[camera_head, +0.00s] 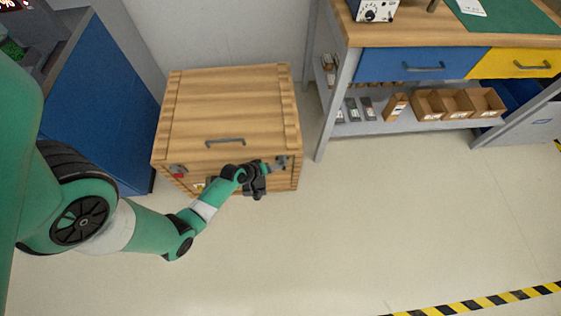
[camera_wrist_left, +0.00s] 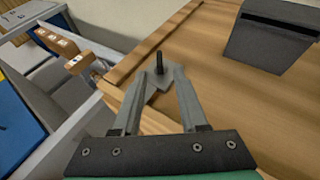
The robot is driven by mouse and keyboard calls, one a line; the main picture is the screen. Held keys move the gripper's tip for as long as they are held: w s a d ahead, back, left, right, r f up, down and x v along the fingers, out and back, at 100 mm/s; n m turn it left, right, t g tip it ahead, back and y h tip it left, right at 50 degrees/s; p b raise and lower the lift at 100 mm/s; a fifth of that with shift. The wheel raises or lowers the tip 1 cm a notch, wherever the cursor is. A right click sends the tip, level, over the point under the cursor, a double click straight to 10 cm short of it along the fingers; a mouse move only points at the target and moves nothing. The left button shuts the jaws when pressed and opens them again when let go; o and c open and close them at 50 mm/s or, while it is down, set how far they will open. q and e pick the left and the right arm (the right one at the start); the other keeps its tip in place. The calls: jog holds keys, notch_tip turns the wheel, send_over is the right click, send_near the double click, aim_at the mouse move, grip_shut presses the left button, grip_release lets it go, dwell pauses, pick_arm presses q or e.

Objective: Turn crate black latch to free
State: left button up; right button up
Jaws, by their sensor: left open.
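The wooden crate (camera_head: 228,105) stands on the floor, its lid down, with a grey handle (camera_head: 225,142) on the lid. The black latch (camera_head: 282,160) is at the crate's right front corner. In the left wrist view its black pin (camera_wrist_left: 159,62) stands up just beyond my fingertips. My left gripper (camera_head: 275,165) is at this latch. In the left wrist view my left gripper (camera_wrist_left: 159,82) is open, with its fingers on either side of a small grey piece by the pin. I cannot tell whether they touch it. A red latch (camera_head: 179,175) is at the crate's left front corner. My right gripper is not in view.
A blue cabinet (camera_head: 100,105) stands left of the crate. A workbench (camera_head: 410,35) with drawers and a shelf stands to the right. The floor (camera_head: 360,220) in front is clear.

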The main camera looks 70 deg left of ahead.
pick_arm(q)
jog(key=b+x, duration=0.2)
jog(key=x, duration=0.3)
jog(key=shift+w+f+b, duration=0.1)
jog(key=shift+w+b, duration=0.05)
jog(key=shift+b, duration=0.15)
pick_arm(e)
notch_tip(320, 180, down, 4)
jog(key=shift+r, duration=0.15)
pick_arm(q)
grip_shut()
